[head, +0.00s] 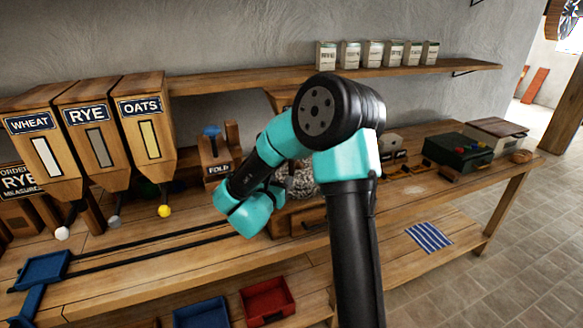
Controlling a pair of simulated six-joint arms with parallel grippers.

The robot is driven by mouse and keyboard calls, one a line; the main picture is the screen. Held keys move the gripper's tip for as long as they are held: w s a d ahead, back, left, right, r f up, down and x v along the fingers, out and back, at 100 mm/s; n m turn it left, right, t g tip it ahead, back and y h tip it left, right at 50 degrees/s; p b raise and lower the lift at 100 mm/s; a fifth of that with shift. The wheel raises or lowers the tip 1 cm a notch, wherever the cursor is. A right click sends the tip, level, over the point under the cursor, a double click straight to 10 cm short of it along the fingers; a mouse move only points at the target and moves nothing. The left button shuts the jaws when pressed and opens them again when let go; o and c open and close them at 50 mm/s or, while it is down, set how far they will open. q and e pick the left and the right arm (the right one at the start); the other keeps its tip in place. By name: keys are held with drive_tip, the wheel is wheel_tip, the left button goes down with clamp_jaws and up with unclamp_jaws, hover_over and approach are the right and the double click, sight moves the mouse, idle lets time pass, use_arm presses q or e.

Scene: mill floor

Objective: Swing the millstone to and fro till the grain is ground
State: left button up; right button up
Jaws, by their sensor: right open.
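The millstone (302,180), a speckled grey stone, sits on the bench in the middle of the head view. My right arm covers most of it, so its handle and any grain are hidden. My right gripper (275,197) is at the left side of the millstone, partly hidden behind my own wrist. It is open, and I cannot tell whether it touches anything. A wooden drawer or box front (311,217) shows below the stone. My left gripper is not in view.
Wheat (42,150), rye (94,140) and oats (148,138) hoppers stand at the left. A blue tray (45,270) sits by dark rails. A green box (458,150) stands at right. Blue (201,312) and red (267,300) bins are below.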

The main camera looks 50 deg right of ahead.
sight(290, 168)
drive_tip(key=x, duration=0.9)
drive_tip(key=shift+d, duration=0.15)
drive_tip(key=shift+c, duration=0.5)
clamp_jaws()
